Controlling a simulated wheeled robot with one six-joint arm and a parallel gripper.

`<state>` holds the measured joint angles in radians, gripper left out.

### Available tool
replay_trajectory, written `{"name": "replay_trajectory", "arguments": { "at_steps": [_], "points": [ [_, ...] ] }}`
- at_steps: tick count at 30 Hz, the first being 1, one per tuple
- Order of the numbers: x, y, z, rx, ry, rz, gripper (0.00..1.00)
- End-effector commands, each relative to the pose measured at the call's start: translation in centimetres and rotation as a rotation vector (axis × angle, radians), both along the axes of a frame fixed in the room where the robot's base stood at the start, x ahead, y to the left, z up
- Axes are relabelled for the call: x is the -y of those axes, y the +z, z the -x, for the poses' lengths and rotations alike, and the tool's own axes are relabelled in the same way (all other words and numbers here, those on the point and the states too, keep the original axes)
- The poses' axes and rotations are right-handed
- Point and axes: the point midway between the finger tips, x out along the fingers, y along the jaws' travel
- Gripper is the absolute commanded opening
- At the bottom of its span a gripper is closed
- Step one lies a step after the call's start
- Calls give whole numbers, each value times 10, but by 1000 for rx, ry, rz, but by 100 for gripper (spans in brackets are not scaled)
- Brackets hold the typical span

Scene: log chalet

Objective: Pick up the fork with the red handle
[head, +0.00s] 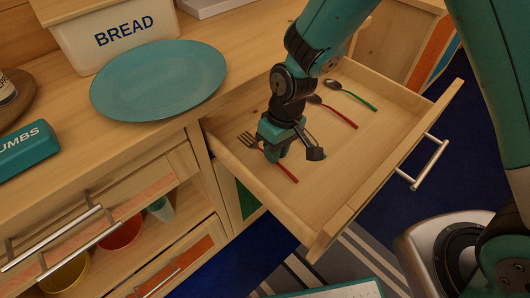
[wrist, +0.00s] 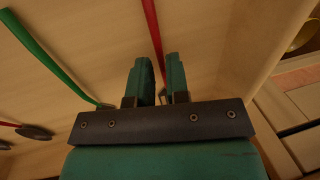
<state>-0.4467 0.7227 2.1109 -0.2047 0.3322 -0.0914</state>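The fork with the red handle (head: 285,172) lies in the open drawer near its left side, tines toward the back. My gripper (head: 294,154) is low over it, pointing down, and covers its middle. In the wrist view a red handle (wrist: 153,30) runs down to the gap between the two teal fingertips of my gripper (wrist: 157,75). The fingers are apart, with the red handle seen between them; I see no clear grip on it. The fork's tines are hidden in the wrist view.
In the drawer (head: 335,190), a red-handled spoon (head: 340,115) and a green-handled spoon (head: 356,98) lie right of the fork. A teal plate (head: 160,80), bread box (head: 115,35) and crumbs box (head: 25,150) are on the counter.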

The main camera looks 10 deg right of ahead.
Motion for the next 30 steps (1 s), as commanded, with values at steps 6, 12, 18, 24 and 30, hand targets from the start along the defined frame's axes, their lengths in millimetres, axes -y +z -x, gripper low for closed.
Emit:
{"name": "replay_trajectory", "arguments": {
  "at_steps": [6, 12, 18, 24, 30],
  "points": [
    [-2, -12, 2, 0, 1, 0, 16],
    [-2, -12, 2, 0, 1, 0, 2],
    [-2, -12, 2, 0, 1, 0, 0],
    [-2, -6, 1, 2, 1, -1, 0],
    [-2, 30, 1, 5, 1, -4, 0]
  ]
}}
